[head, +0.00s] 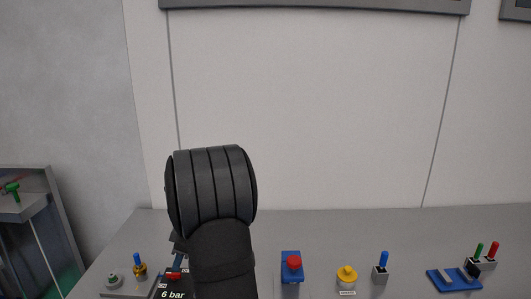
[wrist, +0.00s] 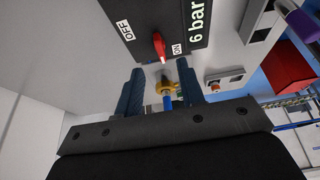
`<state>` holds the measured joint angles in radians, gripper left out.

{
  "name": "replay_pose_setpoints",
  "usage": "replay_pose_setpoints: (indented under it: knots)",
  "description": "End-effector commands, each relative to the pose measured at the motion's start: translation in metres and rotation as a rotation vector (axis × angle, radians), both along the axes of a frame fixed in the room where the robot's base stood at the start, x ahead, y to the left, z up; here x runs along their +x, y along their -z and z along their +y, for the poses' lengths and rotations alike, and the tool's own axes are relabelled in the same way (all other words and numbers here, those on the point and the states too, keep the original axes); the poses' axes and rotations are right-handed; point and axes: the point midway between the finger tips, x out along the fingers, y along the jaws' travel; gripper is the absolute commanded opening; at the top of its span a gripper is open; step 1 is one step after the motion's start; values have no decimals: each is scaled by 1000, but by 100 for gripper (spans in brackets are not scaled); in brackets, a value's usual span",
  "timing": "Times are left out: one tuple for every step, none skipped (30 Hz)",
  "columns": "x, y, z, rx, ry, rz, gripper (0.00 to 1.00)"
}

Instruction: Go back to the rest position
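My gripper (wrist: 162,92) shows in the wrist view with its two dark blue fingers apart and a gap between them. I see nothing clamped in it. A yellow fitting with a blue pin (wrist: 168,88) shows in the gap, seemingly beyond the fingers. A black panel (wrist: 130,22) marked OFF, ON and 6 bar, with a red switch (wrist: 159,46), lies ahead of the fingertips. In the head view my dark arm reaches over the grey table at left of centre and hides most of my gripper. The rest position is not marked in either view.
On the grey table (head: 330,230) stand a blue box with a red button (head: 291,266), a yellow knob (head: 347,275), a blue-topped switch (head: 382,264) and a blue plate (head: 452,281). The yellow-and-blue fitting (head: 140,270) stands left of my arm.

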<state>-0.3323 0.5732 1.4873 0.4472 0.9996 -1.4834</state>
Motion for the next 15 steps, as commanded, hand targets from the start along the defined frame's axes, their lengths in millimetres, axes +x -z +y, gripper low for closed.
replay_pose_setpoints:
  knots:
    - [1,-11,-4,1,1,-3,36]
    - [1,-17,-7,1,2,-4,36]
    - [1,-24,-10,1,2,-4,36]
    - [1,-29,-12,1,2,-2,36]
    - [1,-35,-15,1,2,-3,36]
    - [1,-42,-18,1,2,-2,36]
    - [1,-48,-20,1,2,-3,36]
    - [1,-53,-22,1,2,-2,36]
    - [1,-61,-25,1,2,-4,36]
    - [1,-67,-27,1,2,-4,36]
    - [1,-72,-30,0,2,-4,36]
    - [1,-79,-33,0,2,-3,36]
    - [1,-85,-35,0,1,-3,36]
    - [1,-91,-38,0,2,-5,36]
    - [1,-98,-41,0,2,-4,36]
